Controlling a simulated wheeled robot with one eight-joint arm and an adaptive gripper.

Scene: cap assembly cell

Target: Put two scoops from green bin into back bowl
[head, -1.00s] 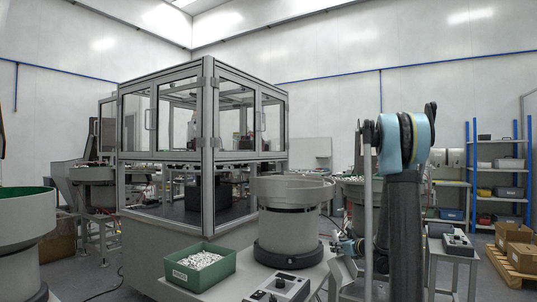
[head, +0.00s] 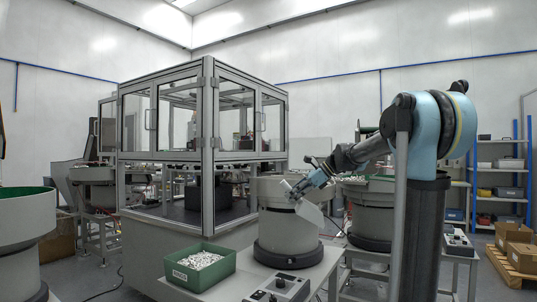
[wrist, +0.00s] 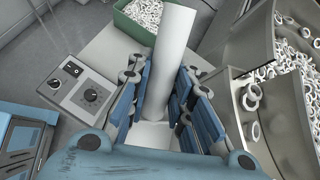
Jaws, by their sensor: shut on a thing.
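My gripper (head: 316,180) is shut on a pale grey scoop (head: 309,211), held tilted down in front of the nearest bowl feeder (head: 291,236). In the wrist view the scoop (wrist: 169,65) sits between the blue finger pads and reaches toward the green bin (wrist: 122,30). The green bin (head: 212,278), full of small white parts, stands on a table to the lower left of the gripper. In the wrist view a feeder bowl (wrist: 270,95) at right holds white rings. Another grey bowl (head: 370,212) stands behind to the right. Which is the back bowl I cannot tell.
A control box (head: 279,288) with knobs sits on the table by the bin; it also shows in the wrist view (wrist: 82,88). A glazed machine cabinet (head: 150,225) stands behind the bin. Another large bowl (head: 25,220) is at the left edge.

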